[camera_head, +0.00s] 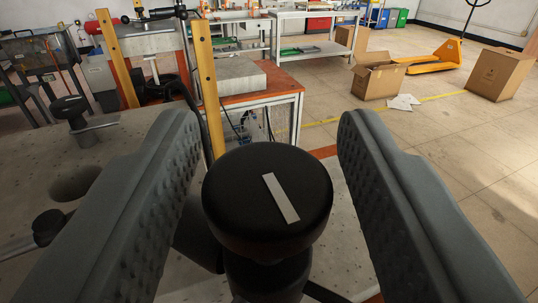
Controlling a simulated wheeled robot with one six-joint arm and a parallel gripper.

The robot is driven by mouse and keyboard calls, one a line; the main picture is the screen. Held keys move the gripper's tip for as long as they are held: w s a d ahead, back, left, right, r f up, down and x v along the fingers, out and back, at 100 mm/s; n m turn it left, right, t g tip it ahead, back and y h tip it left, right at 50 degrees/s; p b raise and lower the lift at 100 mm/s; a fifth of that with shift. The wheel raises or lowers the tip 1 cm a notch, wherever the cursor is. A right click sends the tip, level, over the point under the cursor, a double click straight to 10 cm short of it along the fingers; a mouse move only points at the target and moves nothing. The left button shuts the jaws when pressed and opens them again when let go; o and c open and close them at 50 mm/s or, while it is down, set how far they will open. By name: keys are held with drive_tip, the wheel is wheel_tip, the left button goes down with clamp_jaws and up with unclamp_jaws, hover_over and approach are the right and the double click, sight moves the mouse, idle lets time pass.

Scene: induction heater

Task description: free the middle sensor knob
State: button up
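A round black sensor knob (240,195) with a pale strip on its top stands close in front of the camera, between my fingers. My gripper (268,135) is open, with one grey ridged finger on each side of the knob. A gap shows between the knob and the right finger; the left finger is close to the knob's left edge, and I cannot tell if it touches. The knob's black stem runs down below it. A second similar black knob (70,107) stands on a metal bracket at the left. I cannot tell from this view which knob is the middle one.
A grey speckled table surface (130,140) lies under the knobs, with a round hole (75,184) and a dark rod end (48,227) at left. Yellow uprights (205,90) rise behind the knob. Work tables (290,105), cardboard boxes (378,78) and a pallet jack (435,57) stand farther back.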

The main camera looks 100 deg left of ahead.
drive_tip(key=shift+d, duration=0.1)
drive_tip(key=w+d, duration=0.1)
drive_tip(key=d, duration=0.4)
drive_tip(key=w+d, duration=0.1)
drive_tip(key=d, duration=0.5)
drive_tip(key=w+d, duration=0.1)
drive_tip(key=d, duration=0.5)
drive_tip(key=s+d+f+m+t+h, duration=0.2)
drive_tip(key=s+d+m+t+h, duration=0.4)
drive_tip(key=s+d, duration=0.4)
drive_tip(key=s+d+f+m+t+h, duration=0.3)
drive_tip(key=s+d+m+t+h, duration=0.3)
drive_tip(key=s, duration=1.2)
drive_tip(key=s+d+f+m+t+h, duration=0.3)
drive_tip(key=s+d+m+t+h, duration=0.2)
drive_tip(key=s+d, duration=0.8)
drive_tip(key=shift+s+d+f+m+t+h, duration=0.2)
drive_tip(key=shift+s+m+t, duration=0.15)
drive_tip(key=shift+m+t, duration=0.5)
drive_tip(key=shift+s+d+f+m+t+h, duration=0.1)
drive_tip(key=shift+s+d+m+t+h, duration=0.15)
drive_tip(key=shift+m+t, duration=0.55)
